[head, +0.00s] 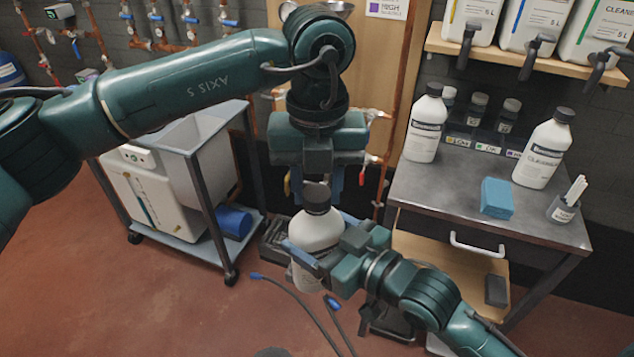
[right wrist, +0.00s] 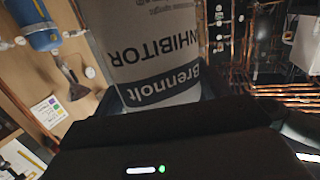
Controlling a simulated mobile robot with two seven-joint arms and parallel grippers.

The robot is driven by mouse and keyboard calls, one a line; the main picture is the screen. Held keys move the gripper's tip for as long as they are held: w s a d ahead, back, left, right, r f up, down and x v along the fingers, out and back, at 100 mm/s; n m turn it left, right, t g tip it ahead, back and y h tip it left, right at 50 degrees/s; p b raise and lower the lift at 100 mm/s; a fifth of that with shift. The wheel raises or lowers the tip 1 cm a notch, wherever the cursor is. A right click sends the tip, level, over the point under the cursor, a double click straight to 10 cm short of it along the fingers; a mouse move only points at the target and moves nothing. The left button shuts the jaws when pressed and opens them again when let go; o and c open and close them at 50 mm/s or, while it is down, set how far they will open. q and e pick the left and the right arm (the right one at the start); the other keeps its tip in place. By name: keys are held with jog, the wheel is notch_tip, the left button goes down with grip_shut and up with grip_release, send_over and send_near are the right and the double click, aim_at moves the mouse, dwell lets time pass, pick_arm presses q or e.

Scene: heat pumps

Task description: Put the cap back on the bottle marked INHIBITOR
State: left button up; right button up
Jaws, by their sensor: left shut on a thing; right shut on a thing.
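The white bottle (head: 316,232) is held upright in the air in the middle of the head view. In the right wrist view the bottle (right wrist: 150,50) shows its label upside down, reading INHIBITOR. My right gripper (head: 320,240) is shut around the bottle's body. A dark cap (head: 316,196) is at the bottle's top. My left gripper (head: 317,184) points down from above and is shut on the cap. The cap is in line with the neck, but whether it is seated or just above the neck I cannot tell. The gripper partly hides the cap.
A grey-topped bench (head: 450,185) at the right carries two white bottles, a blue block (head: 496,198) and a small pot (head: 563,208). A wheeled cart (head: 195,240) stands at the left. Cables (head: 300,300) lie on the floor.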

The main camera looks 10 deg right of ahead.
pick_arm(q)
jog(key=m, duration=1)
jog(key=shift+m, duration=0.4)
jog(key=m, duration=0.8)
jog(key=shift+m, duration=0.3)
jog(key=m, duration=1.4)
jog(key=shift+m, duration=0.3)
jog(key=m, duration=0.4)
jog(key=shift+f, duration=0.1)
jog(key=o, duration=1.2)
jog(key=shift+c, duration=0.2)
